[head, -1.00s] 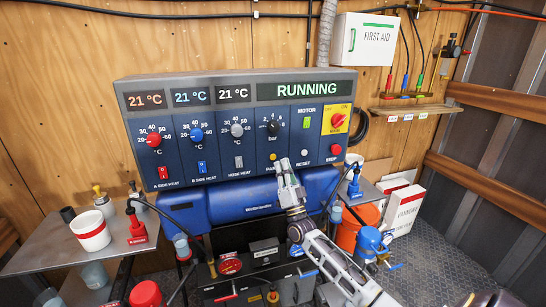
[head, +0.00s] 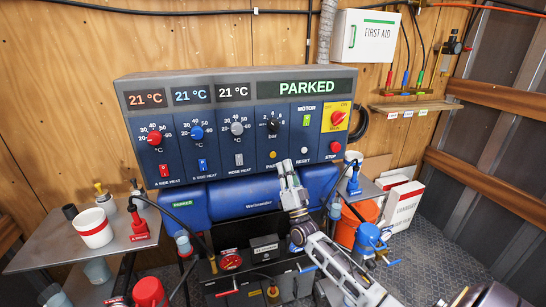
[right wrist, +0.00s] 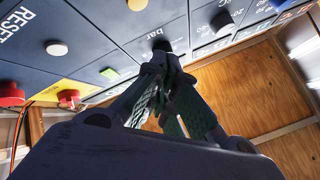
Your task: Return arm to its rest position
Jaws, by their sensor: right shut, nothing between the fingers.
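My right gripper (head: 285,166) is shut and empty, raised in front of the lower edge of the control panel (head: 225,150). In the head view its fingertips show just right of the yellow park button (head: 273,155). I cannot tell whether the fingertips touch the panel. The panel's green display (head: 306,87) reads PARKED. My left gripper is not in view.
A blue cylinder (head: 240,197) lies below the panel, behind my right arm. A red stop button (head: 335,147) is right of the gripper. A side table (head: 45,245) with a white cup (head: 93,228) stands at left. The orange bucket (head: 352,222) stands at right.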

